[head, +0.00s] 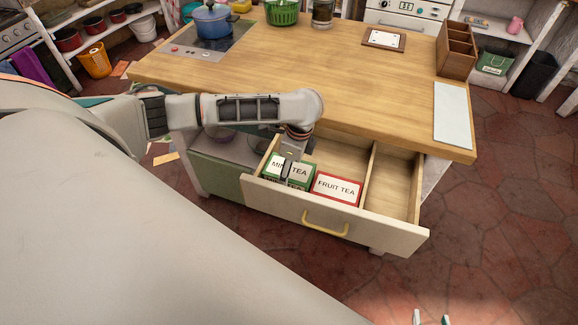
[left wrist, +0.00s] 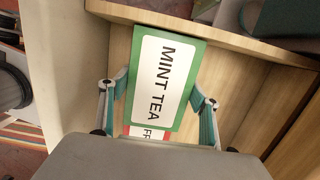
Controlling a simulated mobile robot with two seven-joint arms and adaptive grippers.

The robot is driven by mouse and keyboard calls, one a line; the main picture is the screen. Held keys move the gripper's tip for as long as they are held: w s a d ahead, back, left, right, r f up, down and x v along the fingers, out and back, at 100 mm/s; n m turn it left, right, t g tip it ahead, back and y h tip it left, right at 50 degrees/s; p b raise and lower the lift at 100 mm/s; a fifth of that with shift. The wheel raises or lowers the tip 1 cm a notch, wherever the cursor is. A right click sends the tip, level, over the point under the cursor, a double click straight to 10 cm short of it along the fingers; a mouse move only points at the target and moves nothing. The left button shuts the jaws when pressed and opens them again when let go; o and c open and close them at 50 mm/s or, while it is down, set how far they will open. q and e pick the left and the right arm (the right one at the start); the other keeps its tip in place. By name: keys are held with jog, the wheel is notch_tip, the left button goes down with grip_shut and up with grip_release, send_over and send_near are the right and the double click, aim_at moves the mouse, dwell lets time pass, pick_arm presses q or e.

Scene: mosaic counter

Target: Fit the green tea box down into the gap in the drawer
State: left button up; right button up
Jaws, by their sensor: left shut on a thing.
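The green mint tea box (head: 300,172) is at the left end of the open drawer (head: 399,236), label facing up. My left gripper (head: 287,170) reaches down over it and is shut on it. In the left wrist view the mint tea box (left wrist: 163,80) lies between the two fingers. The red fruit tea box (head: 337,188) sits in the drawer just to its right; in the left wrist view the mint tea box partly covers it. How deep the mint tea box sits is hard to tell. My right gripper (head: 431,318) shows only its tips, apart and empty, at the bottom edge.
A thin divider (head: 370,172) stands right of the fruit tea box, with an empty compartment beyond it. The wooden counter (head: 330,75) overhangs the drawer's back. A yellow handle (head: 325,223) is on the drawer front. The floor at right is clear.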

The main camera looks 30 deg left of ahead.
aim_at(295, 170)
pick_arm(q)
jog(key=shift+f, duration=1.1)
dwell(0.5)
jog(key=o, duration=1.2)
jog(key=shift+o, duration=0.2)
jog(key=r, duration=0.4)
jog(key=d+r, duration=0.1)
jog(key=r, duration=0.7)
jog(key=shift+w+d, duration=0.2)
jog(key=shift+d, duration=0.15)
jog(key=shift+f, duration=0.1)
